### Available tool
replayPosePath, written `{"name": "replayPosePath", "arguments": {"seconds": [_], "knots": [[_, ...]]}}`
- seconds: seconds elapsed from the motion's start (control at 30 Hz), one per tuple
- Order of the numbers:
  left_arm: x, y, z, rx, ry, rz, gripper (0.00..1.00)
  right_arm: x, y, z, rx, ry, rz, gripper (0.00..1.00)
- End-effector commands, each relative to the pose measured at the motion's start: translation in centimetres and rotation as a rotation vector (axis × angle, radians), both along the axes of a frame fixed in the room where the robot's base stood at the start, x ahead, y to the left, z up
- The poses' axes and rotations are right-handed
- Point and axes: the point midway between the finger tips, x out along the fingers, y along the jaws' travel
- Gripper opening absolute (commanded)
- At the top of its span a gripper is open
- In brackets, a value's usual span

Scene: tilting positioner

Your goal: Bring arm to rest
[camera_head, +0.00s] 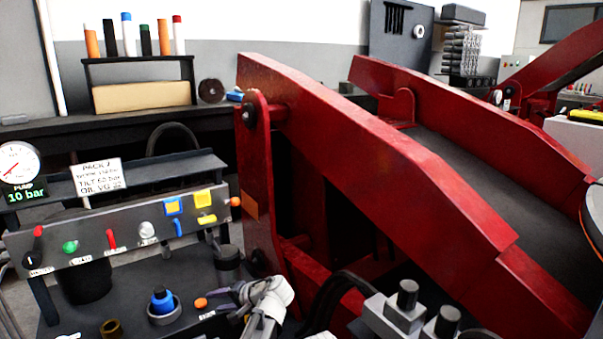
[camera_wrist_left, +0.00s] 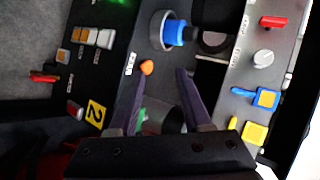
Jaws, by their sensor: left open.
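My left gripper (camera_head: 222,291) is at the lower middle of the head view, over the black lower shelf of the control stand. In the wrist view its two dark fingers (camera_wrist_left: 161,72) are spread apart with nothing held between them. An orange knob (camera_head: 200,303) is close to the fingertips; it also shows in the wrist view (camera_wrist_left: 147,67), beside the left-hand finger. I cannot tell whether the fingers touch it. A blue knob in a grey ring (camera_head: 162,300) stands to the left of the gripper. My right gripper is not in view.
A sloping panel (camera_head: 120,243) with coloured levers and knobs rises behind the gripper. A pressure gauge (camera_head: 18,163) stands at the left. The large red tilting frame (camera_head: 390,170) fills the right.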

Motion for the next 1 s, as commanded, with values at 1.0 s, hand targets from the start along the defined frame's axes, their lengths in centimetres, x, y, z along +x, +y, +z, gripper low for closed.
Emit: {"name": "replayPosePath", "arguments": {"seconds": [1.0], "knots": [[-20.1, -9.5, -10.7, -0.962, 0.299, 0.185, 0.49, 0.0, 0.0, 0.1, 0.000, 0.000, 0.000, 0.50]]}}
